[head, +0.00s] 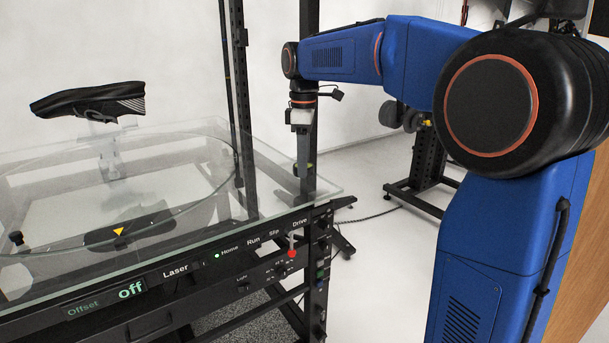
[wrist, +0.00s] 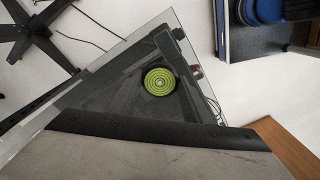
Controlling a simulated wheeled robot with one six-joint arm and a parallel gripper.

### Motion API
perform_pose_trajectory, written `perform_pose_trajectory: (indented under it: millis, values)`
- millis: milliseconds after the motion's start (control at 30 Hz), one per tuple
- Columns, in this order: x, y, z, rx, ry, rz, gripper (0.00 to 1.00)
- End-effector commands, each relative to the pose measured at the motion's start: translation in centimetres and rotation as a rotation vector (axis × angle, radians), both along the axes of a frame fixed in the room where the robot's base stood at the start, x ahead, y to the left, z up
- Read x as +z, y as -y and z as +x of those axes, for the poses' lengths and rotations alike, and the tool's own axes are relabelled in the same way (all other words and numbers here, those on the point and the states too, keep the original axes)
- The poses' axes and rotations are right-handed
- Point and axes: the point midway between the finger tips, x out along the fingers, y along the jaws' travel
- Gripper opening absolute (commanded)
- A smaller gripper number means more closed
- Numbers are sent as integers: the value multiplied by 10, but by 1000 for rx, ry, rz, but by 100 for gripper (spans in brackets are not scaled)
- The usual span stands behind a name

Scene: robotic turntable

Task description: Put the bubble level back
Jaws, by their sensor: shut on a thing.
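The bubble level (wrist: 160,82) is a round green disc with concentric rings, near the middle of the wrist view. In the head view it is only a small yellow-green patch (head: 311,167), mostly hidden by the fingers. My gripper (head: 306,168) points straight down and is shut on the bubble level. It is at the near right corner of the glass-topped turntable rig (head: 325,190). I cannot tell how far the level is above the surface there.
A black shoe (head: 90,100) stands on a clear support over the round glass turntable, left of my gripper. A dark upright post (head: 308,60) rises close behind my gripper. A control panel (head: 190,268) with a red-knobbed lever (head: 292,253) runs along the front.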

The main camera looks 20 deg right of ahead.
Motion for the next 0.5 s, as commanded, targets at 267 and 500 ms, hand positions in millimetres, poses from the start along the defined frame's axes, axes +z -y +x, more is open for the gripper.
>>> perform_pose_trajectory:
  millis: [267,500]
  values:
    - [-34,0,-1,0,-2,0,16]
    - [-39,0,0,0,0,0,16]
